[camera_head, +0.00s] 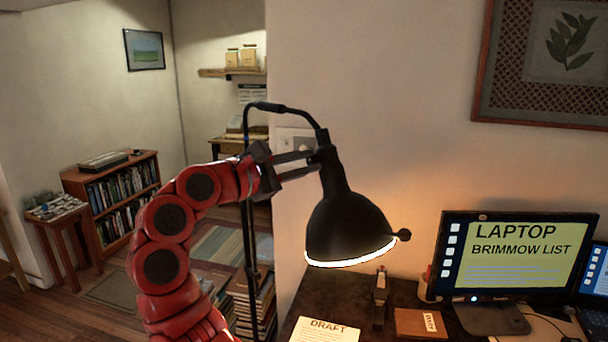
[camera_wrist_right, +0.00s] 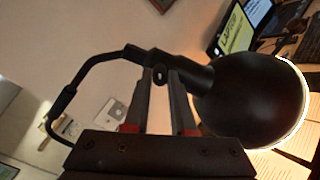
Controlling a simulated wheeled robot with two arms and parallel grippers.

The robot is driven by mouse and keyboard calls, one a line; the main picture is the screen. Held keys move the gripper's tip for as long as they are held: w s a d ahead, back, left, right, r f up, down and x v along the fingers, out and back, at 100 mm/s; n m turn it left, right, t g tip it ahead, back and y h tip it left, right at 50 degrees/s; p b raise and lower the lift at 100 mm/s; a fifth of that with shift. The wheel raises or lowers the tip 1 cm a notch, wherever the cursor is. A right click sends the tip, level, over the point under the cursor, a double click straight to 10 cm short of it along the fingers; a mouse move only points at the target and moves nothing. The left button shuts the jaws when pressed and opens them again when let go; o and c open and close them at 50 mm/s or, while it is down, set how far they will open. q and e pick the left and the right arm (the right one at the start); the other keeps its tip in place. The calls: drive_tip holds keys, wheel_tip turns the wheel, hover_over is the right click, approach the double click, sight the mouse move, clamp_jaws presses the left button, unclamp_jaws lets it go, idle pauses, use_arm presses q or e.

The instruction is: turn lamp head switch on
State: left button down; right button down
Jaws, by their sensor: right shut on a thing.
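The black desk lamp's head (camera_head: 345,225) hangs over the desk, with a bright rim and a warm glow on the wall behind it. It also shows in the right wrist view (camera_wrist_right: 240,105), lit at its right edge. A small dark knob (camera_head: 403,235) sticks out from the right side of the shade. My right gripper (camera_head: 318,162) reaches the narrow neck above the shade. Its fingertips (camera_wrist_right: 167,78) are shut on a dark part at the neck; whether that part is a switch I cannot tell. My left gripper is not in view.
The desk (camera_head: 400,290) below holds a draft paper (camera_head: 325,330), a brown notebook (camera_head: 420,323), a dark upright object (camera_head: 380,300) and a monitor (camera_head: 515,255). The lamp's stand (camera_head: 248,220) rises behind my arm. A bookshelf (camera_head: 120,200) stands at left.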

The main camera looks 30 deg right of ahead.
drive_tip(key=m+b, duration=0.1)
drive_tip(key=m, duration=0.1)
drive_tip(key=shift+m, duration=0.3)
drive_tip(key=shift+m+b, duration=0.55)
drive_tip(key=shift+m, duration=1.05)
drive_tip(key=c, duration=0.7)
unclamp_jaws()
drive_tip(key=shift+c, duration=0.2)
drive_tip(key=s+a+b, duration=0.2)
drive_tip(key=a+b, duration=0.2)
drive_tip(key=a, duration=1.3)
drive_tip(key=shift+s+r, duration=0.2)
drive_tip(key=shift+a, duration=0.1)
